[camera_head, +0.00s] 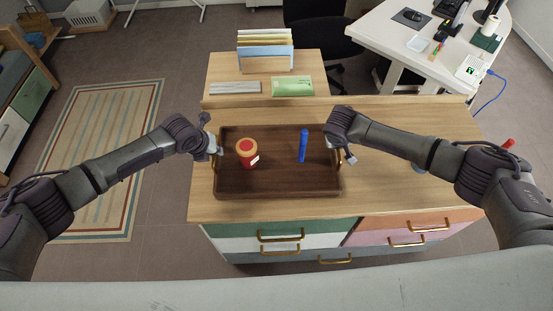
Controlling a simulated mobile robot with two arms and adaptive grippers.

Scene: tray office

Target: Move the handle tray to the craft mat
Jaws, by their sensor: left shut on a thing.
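The handle tray (278,183) is dark brown with raised walls, over the wooden dresser top in the head view. I cannot tell whether it rests on the top or is slightly raised. A red-lidded jar (247,153) and a blue marker (303,146) stand in it. My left gripper (215,150) is shut on the tray's left handle. My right gripper (344,157) is at the tray's right handle; its fingers are mostly hidden by the wrist. I cannot make out a craft mat for certain.
A file rack (265,58), a grey strip (235,88) and a green packet (292,87) are on a cabinet behind. A white desk (385,35) with small items stands back right.

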